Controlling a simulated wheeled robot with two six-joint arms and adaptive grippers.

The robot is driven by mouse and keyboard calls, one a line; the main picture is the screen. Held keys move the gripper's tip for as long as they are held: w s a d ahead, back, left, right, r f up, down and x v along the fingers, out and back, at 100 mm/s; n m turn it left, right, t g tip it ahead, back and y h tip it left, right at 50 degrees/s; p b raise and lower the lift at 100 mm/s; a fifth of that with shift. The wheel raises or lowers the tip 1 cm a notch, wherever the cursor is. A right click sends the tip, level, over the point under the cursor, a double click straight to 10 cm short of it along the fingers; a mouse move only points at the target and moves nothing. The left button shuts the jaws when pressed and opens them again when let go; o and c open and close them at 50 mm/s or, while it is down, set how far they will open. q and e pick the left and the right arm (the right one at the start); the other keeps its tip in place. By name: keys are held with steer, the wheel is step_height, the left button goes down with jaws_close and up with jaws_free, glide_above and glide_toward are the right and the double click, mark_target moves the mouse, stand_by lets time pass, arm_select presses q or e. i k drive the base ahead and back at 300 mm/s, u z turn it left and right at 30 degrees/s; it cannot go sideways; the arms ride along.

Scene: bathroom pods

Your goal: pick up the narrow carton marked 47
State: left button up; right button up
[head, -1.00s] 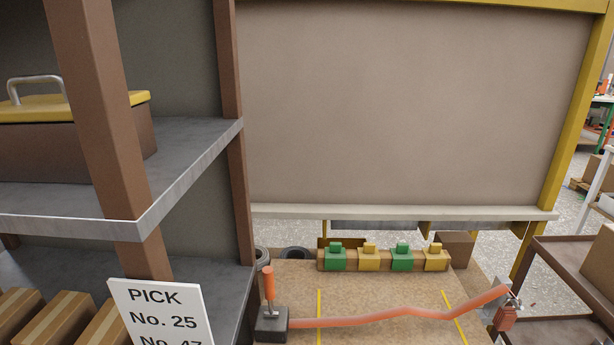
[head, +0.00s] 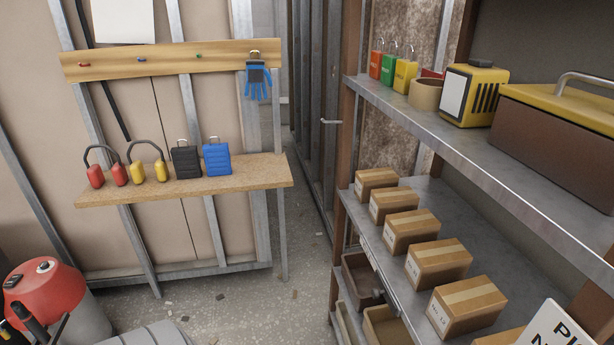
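Several narrow brown cartons with tape strips stand in a row on the middle shelf (head: 436,196) at the right of the head view. The nearest full one is a carton (head: 468,305) with a small white label on its front. Behind it stand another carton (head: 438,262) and a further carton (head: 410,231). The labels are too small to read, so I cannot tell which is marked 47. A white sign (head: 553,328) is cut off at the lower right; only the start of its text shows.
The upper shelf holds padlocks, a tape roll (head: 425,94), a yellow device (head: 474,94) and a toolbox (head: 562,130). A wooden bench (head: 250,178) with earmuffs stands at the left. A red-topped vacuum (head: 48,284) is at lower left. Speckled floor between is open.

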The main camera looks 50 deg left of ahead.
mark_target(366, 180)
steer(key=u, duration=1.1)
steer(key=k, duration=1.3)
steer(key=u, duration=0.65)
steer(key=i, duration=1.85)
steer(key=z, duration=0.5)
